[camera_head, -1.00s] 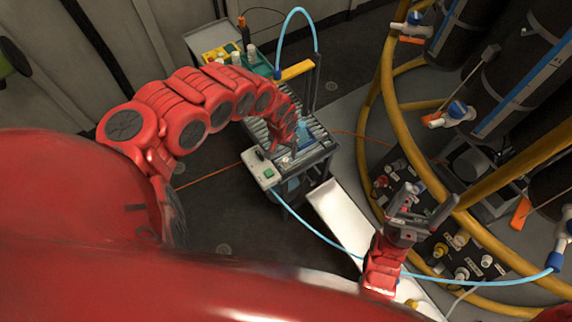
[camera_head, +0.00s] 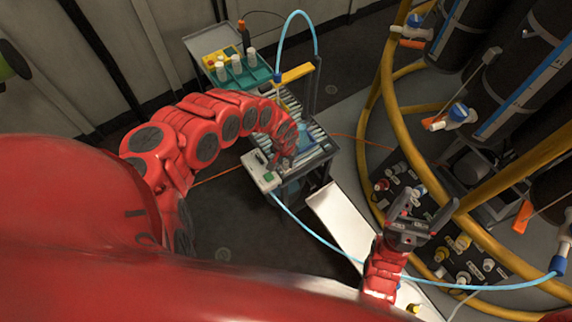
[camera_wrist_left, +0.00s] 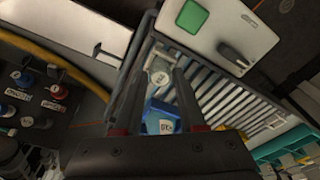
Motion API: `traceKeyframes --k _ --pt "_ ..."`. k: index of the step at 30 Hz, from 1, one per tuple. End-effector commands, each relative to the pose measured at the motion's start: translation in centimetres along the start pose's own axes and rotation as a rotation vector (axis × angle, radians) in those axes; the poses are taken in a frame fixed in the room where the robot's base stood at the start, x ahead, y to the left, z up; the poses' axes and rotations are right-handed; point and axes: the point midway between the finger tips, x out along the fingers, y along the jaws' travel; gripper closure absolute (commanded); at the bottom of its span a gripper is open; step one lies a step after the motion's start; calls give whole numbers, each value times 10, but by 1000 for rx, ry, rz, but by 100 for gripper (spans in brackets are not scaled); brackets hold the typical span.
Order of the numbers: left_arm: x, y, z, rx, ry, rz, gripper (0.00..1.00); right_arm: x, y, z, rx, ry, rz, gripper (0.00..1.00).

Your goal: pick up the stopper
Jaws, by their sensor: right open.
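My left gripper (camera_head: 284,160) hangs over the slatted top of a small cart. In the left wrist view its two dark fingers (camera_wrist_left: 162,78) stand apart with a gap between them. A small pale round cap with a label (camera_wrist_left: 160,76) shows between the fingertips; it may be the stopper, but I cannot be sure. A blue piece with a white label (camera_wrist_left: 162,117) lies nearer the palm in that view. I see no clear contact with either. My right gripper (camera_head: 428,206) is open and empty above the black connector panel.
The cart's slatted top (camera_wrist_left: 215,90) carries a control box with a green button (camera_wrist_left: 222,28). A teal tray (camera_head: 238,75) with white bottles stands behind. A white board (camera_head: 340,222), a light blue hose (camera_head: 318,237) and yellow rails (camera_head: 378,120) lie to the right.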

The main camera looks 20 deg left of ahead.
Motion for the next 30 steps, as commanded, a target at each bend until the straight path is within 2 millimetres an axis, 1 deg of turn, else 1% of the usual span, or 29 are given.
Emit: traceKeyframes --k 1,5,6,13,17,23,26,27,30 --pt "0 0 0 0 0 0 71 0 0 0 0 0 0 16" --pt "0 0 0 0 0 0 95 0 0 0 0 0 0 16" --pt "0 0 0 0 0 0 97 0 0 0 0 0 0 16" --pt "-1 0 0 0 0 0 98 0 0 0 0 0 0 16" --pt "-5 -1 -1 1 1 -1 98 0 0 0 0 0 0 16" --pt "-19 -2 -3 2 1 -3 98 0 0 0 0 0 0 16" --pt "-34 -3 -6 1 2 -5 98 2 0 0 0 0 0 16" --pt "-39 -2 -4 3 0 -5 98 3 0 0 0 0 0 16" --pt "-41 12 14 7 -2 -2 98 5 0 -1 0 0 0 16"
